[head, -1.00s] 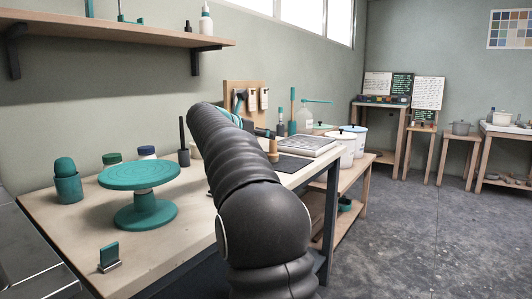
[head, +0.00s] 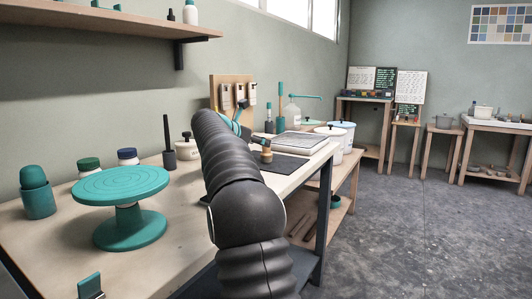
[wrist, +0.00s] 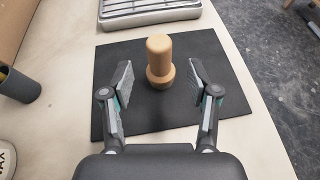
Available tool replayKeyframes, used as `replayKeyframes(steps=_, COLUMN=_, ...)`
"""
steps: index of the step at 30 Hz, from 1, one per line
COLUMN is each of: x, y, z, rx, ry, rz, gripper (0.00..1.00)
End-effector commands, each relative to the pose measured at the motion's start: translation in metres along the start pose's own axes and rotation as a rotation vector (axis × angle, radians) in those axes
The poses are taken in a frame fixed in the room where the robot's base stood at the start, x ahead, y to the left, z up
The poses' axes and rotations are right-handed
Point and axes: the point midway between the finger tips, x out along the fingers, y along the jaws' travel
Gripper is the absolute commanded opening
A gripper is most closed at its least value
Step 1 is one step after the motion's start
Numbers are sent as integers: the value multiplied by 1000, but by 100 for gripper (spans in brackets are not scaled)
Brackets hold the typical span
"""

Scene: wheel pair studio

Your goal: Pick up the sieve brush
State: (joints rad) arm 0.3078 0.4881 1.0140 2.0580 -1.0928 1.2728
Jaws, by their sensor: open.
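The sieve brush seems to be the light wooden piece with a rounded knob handle (wrist: 159,60) standing upright on a black mat (wrist: 112,62). In the head view the wooden piece (head: 266,152) stands on the mat near the bench's right edge. My gripper (wrist: 160,78) is open, with one finger to the left and one to the right of the wooden piece. The fingers show gaps on both sides and do not touch it. Its underside is hidden from above.
A grey framed tray (wrist: 150,10) lies just beyond the mat. A dark cup (wrist: 18,85) stands at left. A teal turntable (head: 120,186), a teal cup (head: 38,195) and capped jars stand on the bench's left part. White lidded buckets (head: 342,134) stand beyond the bench.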

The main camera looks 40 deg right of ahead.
Motion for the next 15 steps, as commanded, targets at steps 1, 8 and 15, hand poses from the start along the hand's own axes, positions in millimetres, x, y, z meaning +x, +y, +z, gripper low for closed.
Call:
replayKeyframes(steps=1, x=3, y=0, z=0, rx=1, ry=0, rz=0, gripper=60)
replayKeyframes(steps=8, x=16, y=0, z=0, rx=0, ry=0, rz=-2, gripper=60)
replayKeyframes(steps=15, x=49, y=1, z=2, rx=-1, ry=0, rz=-2, gripper=60)
